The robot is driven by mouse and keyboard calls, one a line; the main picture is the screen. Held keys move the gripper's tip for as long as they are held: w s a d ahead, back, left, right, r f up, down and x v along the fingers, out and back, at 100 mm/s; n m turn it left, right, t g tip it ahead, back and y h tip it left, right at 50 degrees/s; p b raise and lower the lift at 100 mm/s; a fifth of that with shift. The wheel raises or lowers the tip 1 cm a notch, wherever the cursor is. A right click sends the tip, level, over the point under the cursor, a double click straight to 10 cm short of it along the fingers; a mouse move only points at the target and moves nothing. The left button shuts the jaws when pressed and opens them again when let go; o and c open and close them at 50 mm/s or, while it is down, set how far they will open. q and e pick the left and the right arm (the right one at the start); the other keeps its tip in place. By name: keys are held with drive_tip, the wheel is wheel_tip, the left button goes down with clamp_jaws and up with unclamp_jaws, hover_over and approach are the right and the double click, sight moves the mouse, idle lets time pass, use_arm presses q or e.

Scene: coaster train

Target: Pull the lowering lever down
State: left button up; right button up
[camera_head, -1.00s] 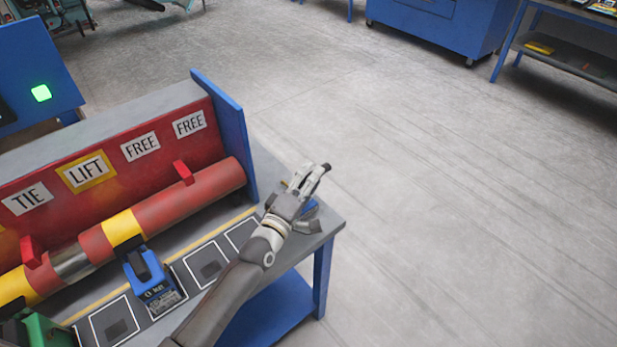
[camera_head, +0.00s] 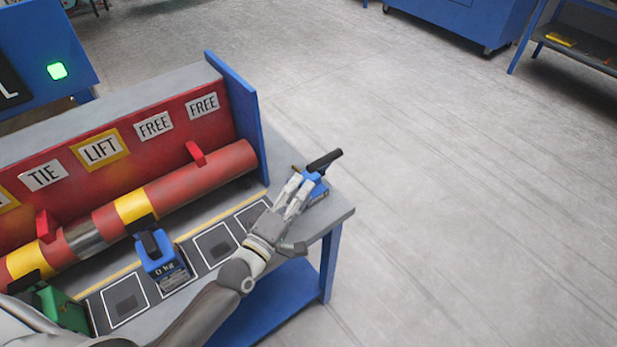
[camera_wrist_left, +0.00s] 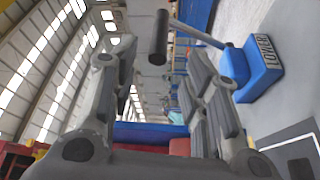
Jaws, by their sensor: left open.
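The lowering lever has a black handle (camera_head: 324,160) on a small blue base (camera_head: 318,190) at the right end of the bench. Its handle is raised and tilted. My left gripper (camera_head: 299,190) is open, close beside the base on its left, with its fingers pointing toward the lever. In the left wrist view, the black handle (camera_wrist_left: 159,38) shows beyond and between the open fingers (camera_wrist_left: 160,70), with its rod running to the labelled blue base (camera_wrist_left: 258,70). I cannot tell whether the fingers touch the lever. My right gripper is not in view.
The bench (camera_head: 343,212) carries a red and yellow cylinder (camera_head: 190,183) before a red panel with TIE, LIFT and FREE signs. A blue weight (camera_head: 160,255) and a green block (camera_head: 60,305) stand along the front. A blue end plate (camera_head: 235,105) rises behind. Floor to the right is clear.

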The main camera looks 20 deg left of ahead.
use_arm(q)
drive_tip(key=shift+v, duration=1.05)
